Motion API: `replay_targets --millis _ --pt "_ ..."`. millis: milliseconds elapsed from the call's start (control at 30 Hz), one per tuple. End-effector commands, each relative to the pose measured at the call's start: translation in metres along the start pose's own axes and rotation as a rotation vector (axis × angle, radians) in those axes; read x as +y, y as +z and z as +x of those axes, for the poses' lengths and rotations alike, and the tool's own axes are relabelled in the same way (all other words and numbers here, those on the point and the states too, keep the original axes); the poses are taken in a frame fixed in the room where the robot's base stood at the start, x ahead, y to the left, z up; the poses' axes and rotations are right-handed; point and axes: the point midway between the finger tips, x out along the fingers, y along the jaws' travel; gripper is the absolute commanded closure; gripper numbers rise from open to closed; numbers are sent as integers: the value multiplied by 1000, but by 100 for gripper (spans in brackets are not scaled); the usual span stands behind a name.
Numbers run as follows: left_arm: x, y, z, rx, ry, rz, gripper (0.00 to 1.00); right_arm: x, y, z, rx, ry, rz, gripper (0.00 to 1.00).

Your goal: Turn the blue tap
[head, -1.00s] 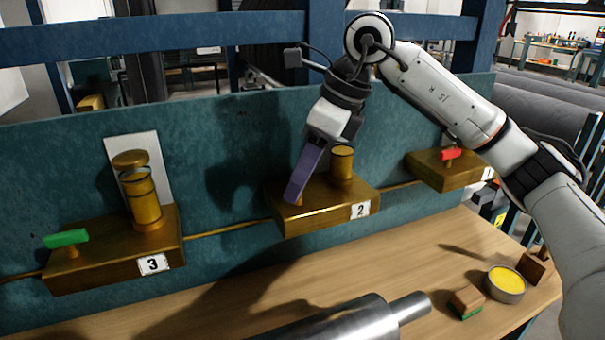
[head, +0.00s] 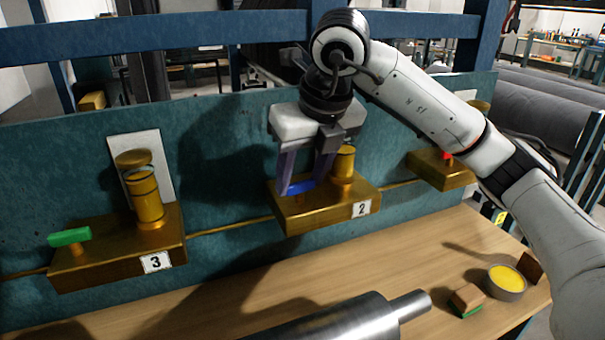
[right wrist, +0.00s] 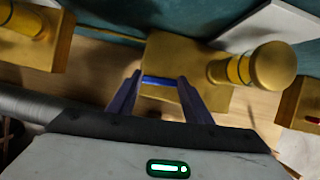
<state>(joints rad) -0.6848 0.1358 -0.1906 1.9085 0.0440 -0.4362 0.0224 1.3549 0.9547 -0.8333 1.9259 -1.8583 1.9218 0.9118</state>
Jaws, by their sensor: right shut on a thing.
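The blue tap handle (head: 301,188) sits on the brass block labelled 2 (head: 330,213), in the middle of the teal panel. My right gripper (head: 305,186) reaches down over it with its purple fingers, one at each end of the handle, and is shut on it. In the right wrist view the blue handle (right wrist: 160,81) spans between the two fingertips of the gripper (right wrist: 160,85). A brass cylinder (head: 343,164) stands beside the handle on the same block. My left gripper is not in view.
A green tap (head: 69,237) is on block 3 (head: 115,260) at left. A red tap (head: 446,155) is on block 1 (head: 440,172) at right, partly behind my arm.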

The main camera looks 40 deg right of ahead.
Motion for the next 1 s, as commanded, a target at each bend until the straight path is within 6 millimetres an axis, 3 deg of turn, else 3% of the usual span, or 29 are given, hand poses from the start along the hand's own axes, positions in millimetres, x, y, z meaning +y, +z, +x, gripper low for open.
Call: replay_targets --millis 633,667,733,767,1000 --pt "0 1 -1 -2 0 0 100 0 1 -1 -3 -19 50 77" --pt "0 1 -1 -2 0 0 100 0 1 -1 -3 -19 50 51" --pt "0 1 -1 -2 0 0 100 0 1 -1 -2 -19 49 40" --pt "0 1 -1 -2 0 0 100 0 1 -1 -2 -19 49 36" --pt "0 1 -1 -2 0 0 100 0 0 0 -1 -19 48 36"
